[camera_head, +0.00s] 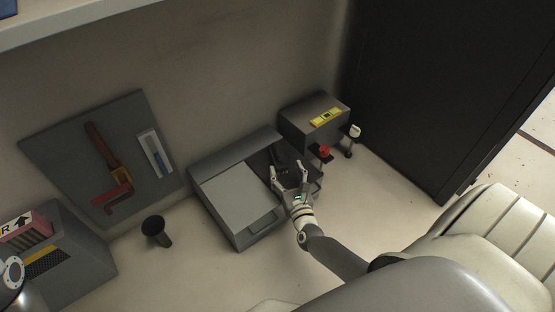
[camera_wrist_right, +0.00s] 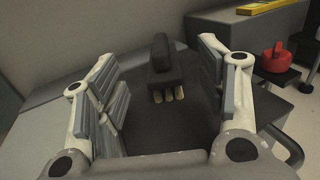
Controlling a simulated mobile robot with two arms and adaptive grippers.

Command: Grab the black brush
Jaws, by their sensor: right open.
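In the head view, my right gripper (camera_head: 288,172) is open and empty, at the right end of the grey box. The brush is hard to make out there against the dark area behind the fingers.
A grey box with a flat lid (camera_head: 238,200) stands left of my right gripper. A dark box with a yellow level (camera_head: 326,118) and a red knob (camera_head: 325,151) are close on the right. A black cup (camera_head: 157,230) and a wall panel with a wrench (camera_head: 112,180) are farther left.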

